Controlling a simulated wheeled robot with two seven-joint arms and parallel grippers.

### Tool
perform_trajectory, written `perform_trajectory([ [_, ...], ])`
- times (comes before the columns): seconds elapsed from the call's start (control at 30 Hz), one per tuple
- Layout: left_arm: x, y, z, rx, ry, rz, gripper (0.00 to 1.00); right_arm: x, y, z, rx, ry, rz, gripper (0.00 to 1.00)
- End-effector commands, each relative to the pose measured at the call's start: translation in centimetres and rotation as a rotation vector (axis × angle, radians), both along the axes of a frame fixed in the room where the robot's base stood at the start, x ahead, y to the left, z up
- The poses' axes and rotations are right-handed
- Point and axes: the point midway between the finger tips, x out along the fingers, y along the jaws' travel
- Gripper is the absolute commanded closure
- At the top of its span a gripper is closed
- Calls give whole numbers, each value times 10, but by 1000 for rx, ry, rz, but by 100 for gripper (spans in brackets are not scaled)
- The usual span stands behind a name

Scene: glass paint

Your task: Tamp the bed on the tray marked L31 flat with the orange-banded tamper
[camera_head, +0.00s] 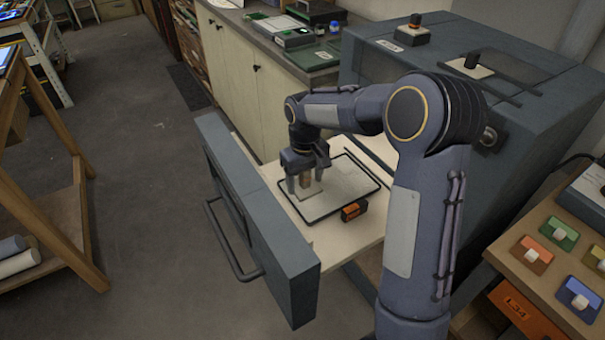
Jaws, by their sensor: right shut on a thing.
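My right gripper (307,178) points down over a pale bed in a black-rimmed tray (372,173), which rests on the pulled-out drawer. It is shut on a small tan block-like tool (306,186), whose lower end is at or just above the bed; I cannot tell whether they touch. No orange band can be made out on the tool. My left gripper is out of view.
The drawer's grey front (256,220) and handle stand left of the tray, with a large grey cabinet (520,90) behind. A side table at right holds orange (532,254), green, yellow and blue pieces; an orange panel there (520,308) seems to read L34. Floor at left is open.

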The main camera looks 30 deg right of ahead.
Motion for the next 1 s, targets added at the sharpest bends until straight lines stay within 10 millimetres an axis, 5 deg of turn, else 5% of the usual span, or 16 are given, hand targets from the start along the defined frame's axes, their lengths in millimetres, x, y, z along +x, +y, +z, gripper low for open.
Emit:
perform_trajectory([
  [0.27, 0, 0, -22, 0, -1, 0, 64, -49, -4, 2, 0, -7, 0, 55],
  [0.8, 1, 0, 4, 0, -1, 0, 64, -40, -102, 7, -1, -3, -5, 55],
  [1.0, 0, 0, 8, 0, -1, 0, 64, -38, -124, 6, -1, -3, -3, 55],
])
